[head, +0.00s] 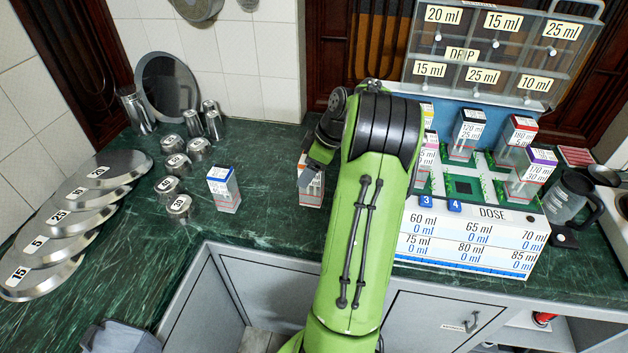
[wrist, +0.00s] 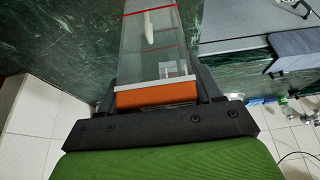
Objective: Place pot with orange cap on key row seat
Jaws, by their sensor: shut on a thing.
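The pot with the orange cap (head: 311,188) is a clear box-shaped pot, partly hidden by my green arm in the head view. In the wrist view its orange cap (wrist: 155,94) sits between the dark fingers of my gripper (wrist: 158,78), which is shut on it. In the head view my gripper (head: 318,158) is mostly behind the arm. I cannot tell whether the pot touches the counter. The purifier (head: 475,240) stands to the right, with blue keys 3 (head: 426,200) and 4 (head: 455,205) along its front edge. Seats behind my arm are hidden.
Black-capped (head: 466,135), red-capped (head: 516,140) and purple-capped (head: 533,175) pots stand on the purifier. A blue-capped pot (head: 223,189) stands on the green counter (head: 265,170), beside numbered metal weights (head: 170,187) and discs (head: 60,235). A dark mug (head: 568,200) is at the right.

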